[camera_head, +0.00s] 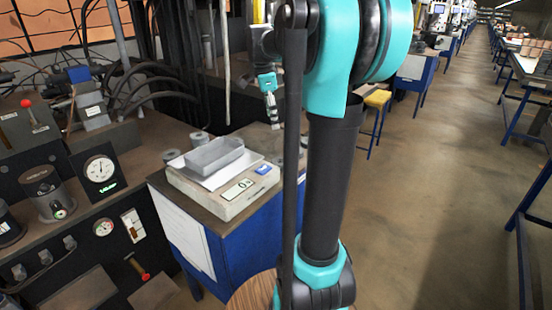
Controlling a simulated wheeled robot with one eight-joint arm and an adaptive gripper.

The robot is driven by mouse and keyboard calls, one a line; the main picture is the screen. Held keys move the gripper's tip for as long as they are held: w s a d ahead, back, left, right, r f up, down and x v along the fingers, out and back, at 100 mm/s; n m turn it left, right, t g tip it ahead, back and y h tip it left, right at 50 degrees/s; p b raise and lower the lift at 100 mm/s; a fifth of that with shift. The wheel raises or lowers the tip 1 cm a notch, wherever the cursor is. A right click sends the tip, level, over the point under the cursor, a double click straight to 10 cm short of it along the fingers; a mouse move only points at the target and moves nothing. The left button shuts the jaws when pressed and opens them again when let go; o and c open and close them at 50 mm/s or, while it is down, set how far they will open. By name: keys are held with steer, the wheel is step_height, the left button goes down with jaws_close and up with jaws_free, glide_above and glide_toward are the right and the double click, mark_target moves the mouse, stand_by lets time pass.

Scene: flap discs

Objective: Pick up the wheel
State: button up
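No object is clearly recognisable as the wheel. Small grey round pieces that could be wheels or discs lie around the scale: one to its left (172,155) and one behind it (199,137). My gripper (272,112) points down above the dark surface behind and right of the scale. It is small and seen nearly edge-on, so I cannot tell whether its fingers are apart or hold anything. My arm covers much of the middle of the view and hides part of the bench behind it.
A weighing scale (228,200) with a grey open tray (214,155) stands on a blue cabinet (245,240). A machine panel with gauges (100,170) and cables fills the left. A yellow stool (377,98) stands behind my arm. The aisle floor at right is clear.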

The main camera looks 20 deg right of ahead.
mark_target(280, 161)
steer(key=d+f, duration=0.1)
steer(key=f, duration=1)
steer(key=d+f, duration=0.1)
steer(key=f, duration=0.4)
steer(key=shift+d+f, duration=0.3)
steer(key=shift+f, duration=0.05)
steer(key=c, duration=1.4)
steer(key=shift+r, duration=0.1)
